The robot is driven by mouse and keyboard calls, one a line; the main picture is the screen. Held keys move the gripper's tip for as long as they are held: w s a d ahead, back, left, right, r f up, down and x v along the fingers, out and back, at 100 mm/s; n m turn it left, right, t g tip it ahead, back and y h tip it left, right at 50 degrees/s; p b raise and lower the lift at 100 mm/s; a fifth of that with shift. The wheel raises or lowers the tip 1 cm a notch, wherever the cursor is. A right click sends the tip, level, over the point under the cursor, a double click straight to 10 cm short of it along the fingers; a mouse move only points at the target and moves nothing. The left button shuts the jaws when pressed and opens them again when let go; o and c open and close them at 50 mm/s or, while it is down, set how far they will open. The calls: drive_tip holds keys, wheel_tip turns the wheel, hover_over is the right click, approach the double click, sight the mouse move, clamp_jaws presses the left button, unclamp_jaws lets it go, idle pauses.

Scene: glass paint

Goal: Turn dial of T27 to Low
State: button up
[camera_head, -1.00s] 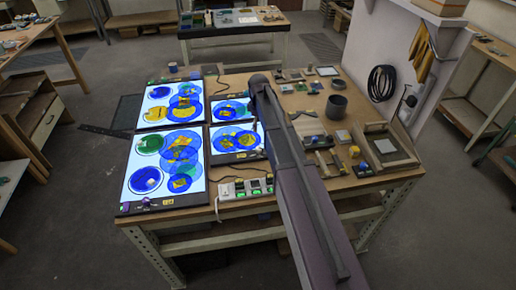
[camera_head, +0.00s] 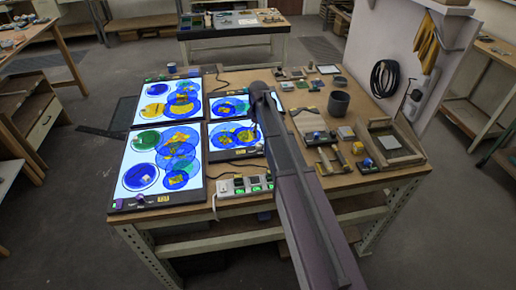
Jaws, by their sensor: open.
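Several lit panels with blue, green and yellow glass pieces lie on the left of the workbench. The large front-left panel (camera_head: 129,178) has a small yellow label (camera_head: 163,198) on its front edge, too small to read surely as T27. A purple knob (camera_head: 141,199), perhaps its dial, sits left of that label. I cannot read the dial's setting. My arm reaches in from the bottom right. My gripper (camera_head: 254,127) is open and small in view by the right-hand panels, partly hidden by my arm, well to the right of the knob.
A power strip (camera_head: 241,186) with green lights lies at the bench's front edge, its cable hanging over. A dark cup (camera_head: 338,103), small blocks and a wooden tray (camera_head: 416,154) crowd the right side. A white wall (camera_head: 389,45) stands behind on the right.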

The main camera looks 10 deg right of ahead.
sight(258, 144)
drive_tip(key=shift+f+b, duration=3.4)
drive_tip(key=shift+f, duration=0.3)
clamp_jaws()
